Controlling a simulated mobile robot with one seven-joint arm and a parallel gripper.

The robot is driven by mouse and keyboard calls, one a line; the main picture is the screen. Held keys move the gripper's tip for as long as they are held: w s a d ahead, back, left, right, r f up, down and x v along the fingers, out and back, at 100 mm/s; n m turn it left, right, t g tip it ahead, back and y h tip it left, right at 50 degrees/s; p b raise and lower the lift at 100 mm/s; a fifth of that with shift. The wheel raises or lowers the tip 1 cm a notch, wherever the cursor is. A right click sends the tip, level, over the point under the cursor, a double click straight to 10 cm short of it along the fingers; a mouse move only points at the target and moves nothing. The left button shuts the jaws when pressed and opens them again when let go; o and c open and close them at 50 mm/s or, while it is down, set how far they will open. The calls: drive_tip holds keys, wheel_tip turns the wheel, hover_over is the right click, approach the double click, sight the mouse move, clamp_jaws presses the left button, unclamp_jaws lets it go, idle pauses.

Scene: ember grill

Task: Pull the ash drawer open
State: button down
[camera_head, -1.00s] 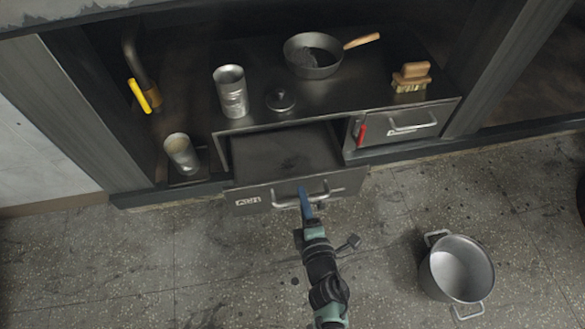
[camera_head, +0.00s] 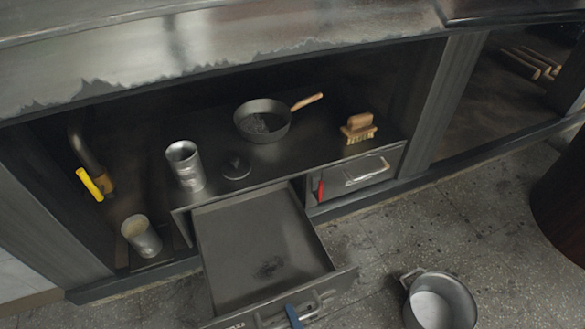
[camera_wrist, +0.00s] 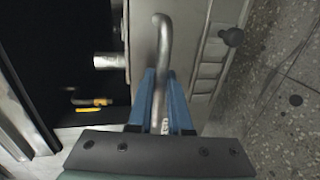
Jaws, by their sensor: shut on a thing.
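The ash drawer (camera_head: 262,246) is a dark metal tray pulled well out of the unit, with a dark smudge on its floor. Its bar handle (camera_head: 312,304) is on the front panel at the bottom of the head view. My gripper (camera_head: 293,313) is at this handle, mostly cut off by the lower edge. In the wrist view the blue fingers of my gripper (camera_wrist: 162,98) are shut on either side of the metal handle (camera_wrist: 162,50). The drawer's front panel (camera_wrist: 143,40) lies behind it.
A pan (camera_head: 262,122), a metal can (camera_head: 185,166), a lid (camera_head: 236,167) and a brush (camera_head: 358,128) stand on the top. Another can (camera_head: 141,236) stands lower left. A yellow-handled lever (camera_head: 90,183) is at left. A pot (camera_head: 440,300) stands on the floor at right.

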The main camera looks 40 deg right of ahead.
drive_tip(key=c, duration=0.8)
unclamp_jaws()
drive_tip(key=shift+c, duration=0.2)
drive_tip(key=p+v, duration=0.5)
drive_tip(key=v, duration=0.8)
